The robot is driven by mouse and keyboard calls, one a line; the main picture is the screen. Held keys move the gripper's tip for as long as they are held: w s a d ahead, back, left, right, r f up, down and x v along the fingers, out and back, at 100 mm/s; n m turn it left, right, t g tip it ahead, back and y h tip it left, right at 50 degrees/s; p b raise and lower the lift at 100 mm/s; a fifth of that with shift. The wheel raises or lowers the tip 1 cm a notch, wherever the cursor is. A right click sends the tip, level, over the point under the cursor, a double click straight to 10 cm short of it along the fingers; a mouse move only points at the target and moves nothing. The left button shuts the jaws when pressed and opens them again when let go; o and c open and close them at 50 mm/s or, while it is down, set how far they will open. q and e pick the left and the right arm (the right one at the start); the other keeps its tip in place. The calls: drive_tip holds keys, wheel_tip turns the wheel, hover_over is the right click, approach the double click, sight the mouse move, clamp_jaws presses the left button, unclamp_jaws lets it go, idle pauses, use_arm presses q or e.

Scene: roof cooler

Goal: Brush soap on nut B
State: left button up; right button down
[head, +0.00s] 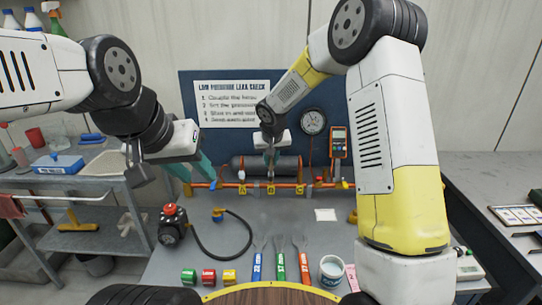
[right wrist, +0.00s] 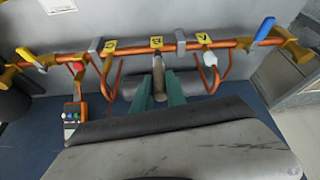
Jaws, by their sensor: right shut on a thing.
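Nut B sits on the copper pipe at the yellow B tag (head: 271,190), which also shows in the right wrist view (right wrist: 157,42). My right gripper (head: 271,160) is over the pipe at B. In the right wrist view its teal fingers (right wrist: 160,92) are shut on a slim brown brush (right wrist: 158,75). The brush's far end reaches the pipe just below the B tag. I cannot tell whether it touches the nut. The soap pot (head: 331,270) stands on the bench front. My left gripper (head: 194,173) is open and empty near the pipe's left end.
Wrenches with blue (head: 257,266), green (head: 281,266) and red (head: 305,266) handles lie at the front. A black hose (head: 222,253) curls on the left. A gauge (head: 313,122) and an orange meter (head: 338,141) are behind the pipe. The mid bench is fairly clear.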

drive_tip(key=shift+r, duration=0.15)
drive_tip(key=s+r, duration=0.4)
drive_tip(key=s, duration=0.1)
drive_tip(key=shift+r, duration=0.4)
idle(0.4)
